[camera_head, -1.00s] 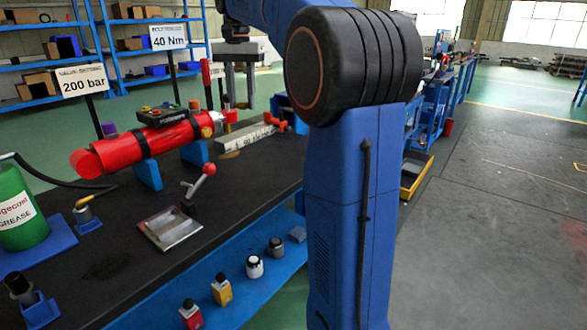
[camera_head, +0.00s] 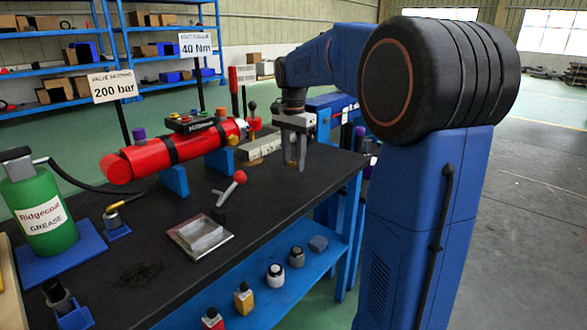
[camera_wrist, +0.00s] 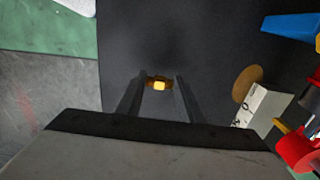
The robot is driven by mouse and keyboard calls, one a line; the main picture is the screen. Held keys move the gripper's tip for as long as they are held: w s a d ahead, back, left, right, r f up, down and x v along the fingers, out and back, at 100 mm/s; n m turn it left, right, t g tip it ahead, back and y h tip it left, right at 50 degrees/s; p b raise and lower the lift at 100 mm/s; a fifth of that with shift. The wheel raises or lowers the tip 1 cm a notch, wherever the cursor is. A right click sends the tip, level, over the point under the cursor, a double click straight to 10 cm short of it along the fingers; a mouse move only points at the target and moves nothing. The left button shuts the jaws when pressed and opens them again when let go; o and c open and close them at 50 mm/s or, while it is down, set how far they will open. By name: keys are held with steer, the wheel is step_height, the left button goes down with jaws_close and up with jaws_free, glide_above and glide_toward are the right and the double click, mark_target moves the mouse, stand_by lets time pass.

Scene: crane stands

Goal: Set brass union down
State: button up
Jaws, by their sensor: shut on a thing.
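The brass union (camera_wrist: 159,84) is a small gold-brown fitting between the fingertips of my gripper (camera_wrist: 159,92) in the wrist view. My gripper is shut on it, with the dark bench top behind. In the head view my gripper (camera_head: 295,165) points down over the far right part of the black bench (camera_head: 265,195). The union (camera_head: 290,163) shows there as a small yellowish spot at the fingers. I cannot tell whether it touches the bench.
A red cylinder (camera_head: 185,147) lies on blue supports left of my gripper. A pale labelled block (camera_head: 260,149) and a round brown disc (camera_wrist: 248,84) are close by. A metal tray (camera_head: 200,236) and red-knobbed lever (camera_head: 232,187) stand nearer. Bench around the union is clear.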

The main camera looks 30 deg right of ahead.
mark_target(293, 163)
steer(key=shift+f, duration=1.5)
steer(key=shift+f, duration=0.1)
steer(key=o, duration=1.1)
steer(key=shift+c, duration=0.2)
step_height(293, 163, up, 12)
